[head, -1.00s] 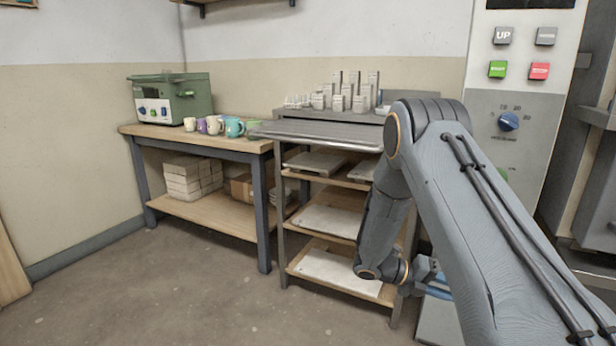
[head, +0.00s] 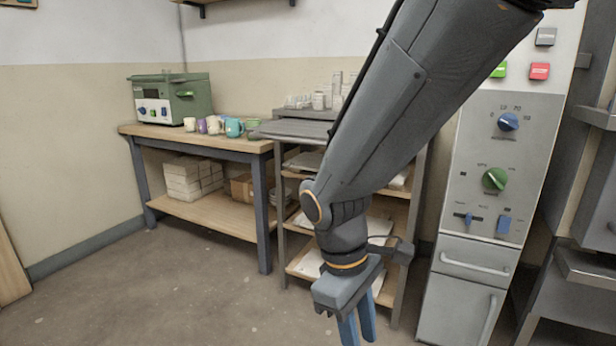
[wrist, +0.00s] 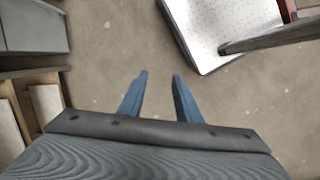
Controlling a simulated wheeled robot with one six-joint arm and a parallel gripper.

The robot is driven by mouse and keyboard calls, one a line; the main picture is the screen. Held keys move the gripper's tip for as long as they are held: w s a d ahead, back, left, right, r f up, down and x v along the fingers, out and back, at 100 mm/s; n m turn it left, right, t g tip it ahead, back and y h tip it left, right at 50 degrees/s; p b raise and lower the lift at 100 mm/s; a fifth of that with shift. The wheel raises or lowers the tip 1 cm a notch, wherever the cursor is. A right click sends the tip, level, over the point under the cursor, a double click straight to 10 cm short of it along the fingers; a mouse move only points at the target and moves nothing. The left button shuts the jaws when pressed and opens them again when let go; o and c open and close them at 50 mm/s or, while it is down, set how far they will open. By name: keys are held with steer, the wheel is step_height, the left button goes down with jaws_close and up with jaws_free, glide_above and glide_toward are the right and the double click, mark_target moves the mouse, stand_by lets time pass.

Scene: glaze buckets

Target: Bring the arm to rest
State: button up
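My gripper (head: 357,330) hangs pointing down at the lower middle of the head view, in front of the shelf rack. Its blue fingers show partly there, cut by the bottom edge. In the wrist view my gripper (wrist: 159,78) shows two blue fingers apart, with only bare floor between them. It is open and holds nothing. My arm reaches across the head view from the upper right and hides part of the rack.
A shelf rack (head: 283,212) stands behind my arm. A workbench (head: 205,139) with mugs is on the left. A control cabinet (head: 462,285) stands on the right. In the wrist view, a white speckled panel (wrist: 222,30) lies upper right. Floor (head: 150,290) at front left is clear.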

steer(key=s+a+r+m+t+y, duration=0.1)
steer(key=s+a+r+m+y, duration=0.15)
steer(key=s+a+m, duration=0.3)
steer(key=s+d+r+m+p, duration=0.1)
steer(key=d+r+m+p, duration=0.4)
steer(key=d+r+p, duration=1.1)
step_height(320, 180, up, 4)
steer(key=p, duration=0.8)
steer(key=shift+s+f+p, duration=0.2)
steer(key=shift+s+p, duration=0.05)
steer(key=shift+p, duration=0.1)
steer(key=shift+d, duration=0.1)
